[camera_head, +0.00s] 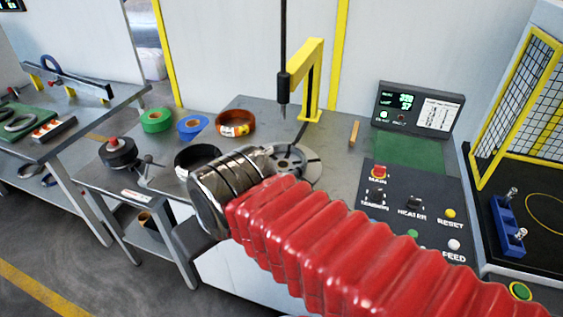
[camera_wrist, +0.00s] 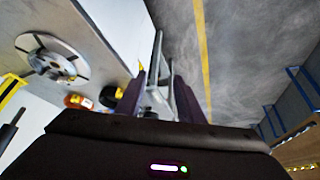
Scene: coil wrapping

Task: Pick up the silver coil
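I cannot make out a silver coil for certain in either view. In the head view a metallic banded cylinder (camera_head: 228,185) sits at the end of my red arm and looks like part of my wrist; it hides the table behind it. My gripper (camera_wrist: 160,80) shows in the wrist view as two dark fingers standing apart. I see nothing held between them; the floor and table legs show through the gap. My gripper's fingers do not show in the head view.
Green (camera_head: 156,120), blue (camera_head: 192,126), orange-brown (camera_head: 236,123) and black (camera_head: 183,158) coils lie on the table, left of the slotted disc (camera_head: 291,158). A yellow post (camera_head: 312,85) stands behind. The control panel (camera_head: 409,205) is right. Grey rings (camera_head: 22,122) lie on the left bench.

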